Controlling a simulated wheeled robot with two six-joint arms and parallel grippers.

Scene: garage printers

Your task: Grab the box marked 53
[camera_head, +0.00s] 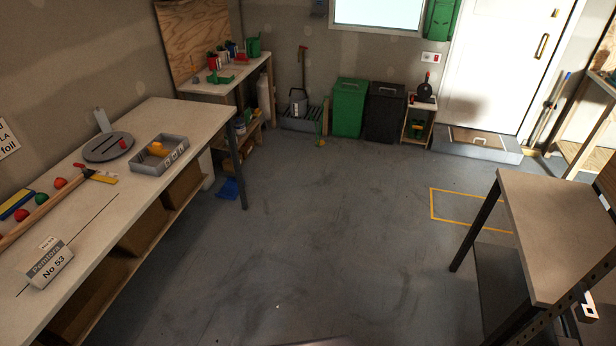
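The box marked No 53 (48,268) is a small pale box with dark print reading "Peintora No 53". It stands on the near left part of the long workbench (112,196), close to the bench's front edge and tilted in the view. Its top also carries a small printed label. Neither of my grippers shows in the head view, so nothing is seen touching the box.
On the bench lie a long wooden handle, coloured balls, a round grey plate (108,147) and a grey tray (160,155). A table (560,225) stands at the right. Green and black bins (349,107) line the back wall. The middle floor is clear.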

